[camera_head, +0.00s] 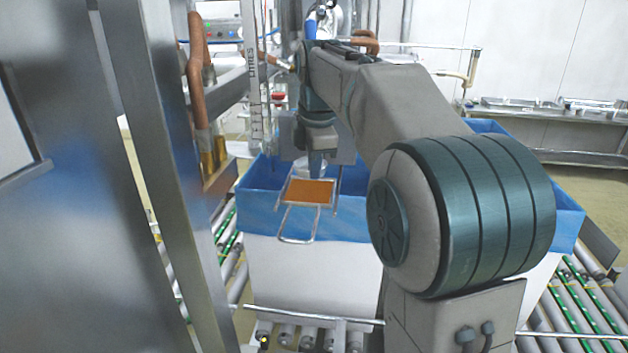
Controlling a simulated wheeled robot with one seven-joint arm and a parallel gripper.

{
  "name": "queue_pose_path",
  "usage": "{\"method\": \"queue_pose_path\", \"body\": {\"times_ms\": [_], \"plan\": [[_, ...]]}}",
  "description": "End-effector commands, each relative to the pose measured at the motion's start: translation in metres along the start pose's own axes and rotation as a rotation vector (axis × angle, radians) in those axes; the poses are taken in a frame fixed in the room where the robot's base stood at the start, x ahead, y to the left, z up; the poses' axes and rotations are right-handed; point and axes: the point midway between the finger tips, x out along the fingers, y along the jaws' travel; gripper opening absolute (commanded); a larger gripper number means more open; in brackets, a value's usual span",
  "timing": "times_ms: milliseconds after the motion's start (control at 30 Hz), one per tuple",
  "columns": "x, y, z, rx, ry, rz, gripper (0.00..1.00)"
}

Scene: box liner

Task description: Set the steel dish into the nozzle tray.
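A small tray with an orange-brown floor and a metal wire frame (309,192), which looks like the nozzle tray, sits at the near left rim of the blue-lined box. Its wire loop hangs out over the box's front. My gripper (316,170) points down just behind and above this tray. A pale, shiny shape (311,168) at its tip may be the steel dish, but it is too small and partly hidden to be sure. I cannot tell whether the fingers are open or shut, or whether they touch that shape.
The white box with a blue liner (258,219) stands on a roller conveyor (585,303). A steel post (165,150) and panel block the left. My arm hides much of the box's inside. Metal trays (508,103) lie on a bench at the back right.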

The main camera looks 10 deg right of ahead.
Motion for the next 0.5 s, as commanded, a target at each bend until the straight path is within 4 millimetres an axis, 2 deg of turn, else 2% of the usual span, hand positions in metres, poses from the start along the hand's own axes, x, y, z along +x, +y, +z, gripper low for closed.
{"method": "queue_pose_path", "body": {"times_ms": [200, 500], "plan": [[0.01, -0.001, 0.001, 0.009, 0.004, 0.002, 0.0], [0.045, -0.006, -0.005, 0.006, 0.0, 0.001, 0.0]]}}
